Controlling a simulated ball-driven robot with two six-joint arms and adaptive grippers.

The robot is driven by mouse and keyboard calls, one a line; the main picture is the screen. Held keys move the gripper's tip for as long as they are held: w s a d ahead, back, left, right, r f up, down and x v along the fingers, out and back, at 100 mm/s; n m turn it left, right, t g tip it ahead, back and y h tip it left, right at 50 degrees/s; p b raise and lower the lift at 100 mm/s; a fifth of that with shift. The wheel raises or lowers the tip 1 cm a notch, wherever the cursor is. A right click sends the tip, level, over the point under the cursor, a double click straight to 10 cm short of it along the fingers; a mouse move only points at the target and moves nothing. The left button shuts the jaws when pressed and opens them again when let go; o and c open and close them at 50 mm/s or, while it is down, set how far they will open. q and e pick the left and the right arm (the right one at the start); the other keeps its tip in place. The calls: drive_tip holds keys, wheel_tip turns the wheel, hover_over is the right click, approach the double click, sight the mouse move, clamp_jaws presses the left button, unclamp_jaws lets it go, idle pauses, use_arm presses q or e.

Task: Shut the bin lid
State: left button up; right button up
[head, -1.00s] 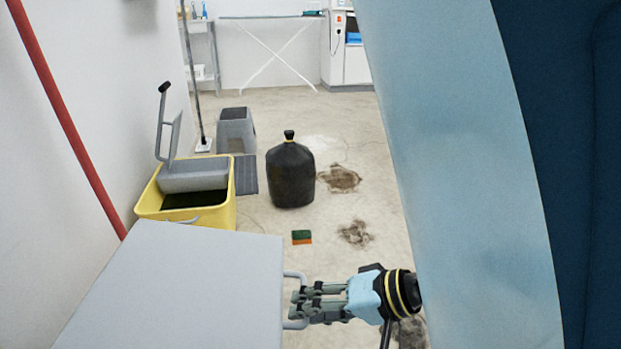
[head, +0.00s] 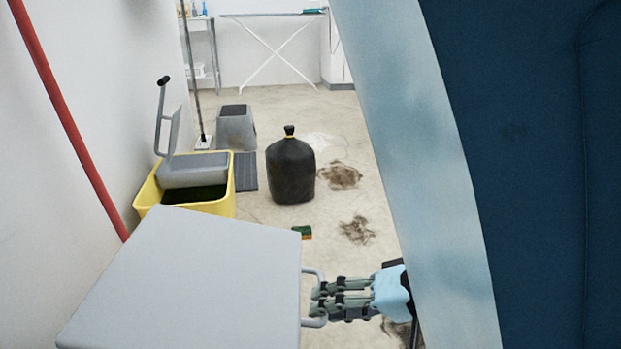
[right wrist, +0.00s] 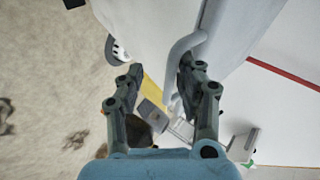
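I cannot tell for certain which thing is the bin. A large grey-white box (head: 190,280) with a flat top fills the lower left of the head view. A grey bar handle (head: 314,273) sticks out from its right side. My right gripper (head: 318,302) is at this handle. In the right wrist view the fingers of the right gripper (right wrist: 160,68) are apart, with the handle (right wrist: 178,70) between them, close to the right finger. I cannot tell whether they touch. My left gripper is not in view.
A yellow mop bucket (head: 222,207) with a grey wringer stands by the left wall. A black bag (head: 290,170) and a grey step stool (head: 235,128) stand beyond. A caster (right wrist: 116,48) shows below the box.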

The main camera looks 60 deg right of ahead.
drive_tip(key=v, duration=0.7)
drive_tip(key=shift+s+r, duration=0.15)
drive_tip(key=shift+s, duration=0.05)
idle(0.3)
